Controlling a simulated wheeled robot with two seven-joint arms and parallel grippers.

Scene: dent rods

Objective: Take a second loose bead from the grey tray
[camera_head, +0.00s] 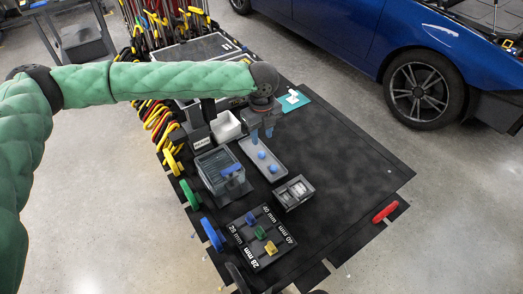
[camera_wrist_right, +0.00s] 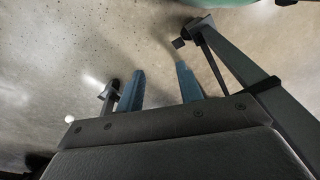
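The grey tray (camera_head: 279,175) is long and narrow and lies near the middle of the black table. Two blue beads show in it: one bead (camera_head: 261,155) near its middle and another bead (camera_head: 273,168) closer to its near end. My left gripper (camera_head: 262,137) points down over the far end of the tray, with its fingers apart and no bead visible between them. The fingers hide part of that end. My right gripper (camera_wrist_right: 160,88) shows in the right wrist view with its blue fingers apart and nothing between them, over bare floor.
A grey bin (camera_head: 222,172) with a blue piece stands left of the tray. A black box (camera_head: 294,192) stands near the tray's near end. A labelled board (camera_head: 262,237) holds blue, green and yellow pieces. A white bin (camera_head: 226,127) stands behind. The table's right side is mostly clear.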

